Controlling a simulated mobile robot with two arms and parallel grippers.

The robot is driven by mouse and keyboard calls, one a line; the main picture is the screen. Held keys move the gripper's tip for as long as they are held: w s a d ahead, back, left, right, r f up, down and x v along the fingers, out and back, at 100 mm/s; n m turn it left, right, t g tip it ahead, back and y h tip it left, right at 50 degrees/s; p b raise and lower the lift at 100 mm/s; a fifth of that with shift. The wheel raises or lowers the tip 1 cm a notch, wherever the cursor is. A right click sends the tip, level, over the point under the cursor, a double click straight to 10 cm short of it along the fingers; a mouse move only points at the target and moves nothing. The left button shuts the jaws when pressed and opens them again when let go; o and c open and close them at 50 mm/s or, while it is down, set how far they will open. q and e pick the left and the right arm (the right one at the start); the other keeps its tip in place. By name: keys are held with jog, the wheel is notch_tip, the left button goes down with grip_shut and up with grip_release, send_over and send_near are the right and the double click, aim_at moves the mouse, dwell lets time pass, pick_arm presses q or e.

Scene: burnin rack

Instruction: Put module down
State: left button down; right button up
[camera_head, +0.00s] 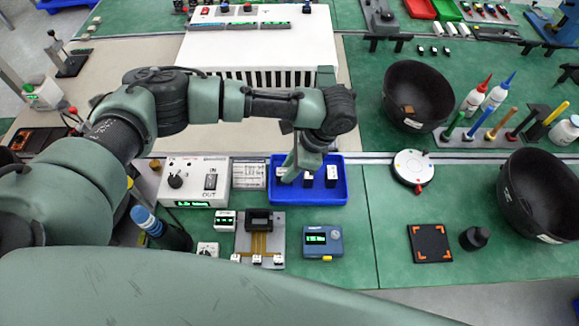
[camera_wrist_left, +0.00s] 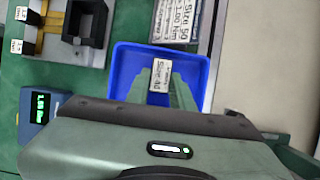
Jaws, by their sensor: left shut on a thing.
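My left gripper (camera_head: 300,168) reaches down over the blue tray (camera_head: 340,196) on the green bench. In the left wrist view, its two green fingers (camera_wrist_left: 162,92) are shut on a small module (camera_wrist_left: 158,76) with a white printed label. The blue tray (camera_wrist_left: 122,62) surrounds the fingers and module in that view. I cannot tell whether the module touches the tray floor. In the head view, dark modules with white faces, one of them at the right (camera_head: 332,175), show at the tray, partly hidden by the gripper. My right gripper is not in view.
Left of the tray are a label sheet (camera_head: 249,175) and a white control box (camera_head: 193,184). In front are a socket fixture (camera_head: 261,240) and a blue meter (camera_head: 322,241). A round white device (camera_head: 412,168) and black bowls (camera_head: 417,95) stand to the right.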

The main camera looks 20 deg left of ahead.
pick_arm(q)
jog(key=c, duration=1.2)
grip_release()
jog(key=shift+f, duration=0.1)
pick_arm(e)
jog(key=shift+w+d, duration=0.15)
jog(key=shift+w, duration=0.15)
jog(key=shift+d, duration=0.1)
pick_arm(q)
jog(key=b+v, duration=0.2)
jog(key=v, duration=1)
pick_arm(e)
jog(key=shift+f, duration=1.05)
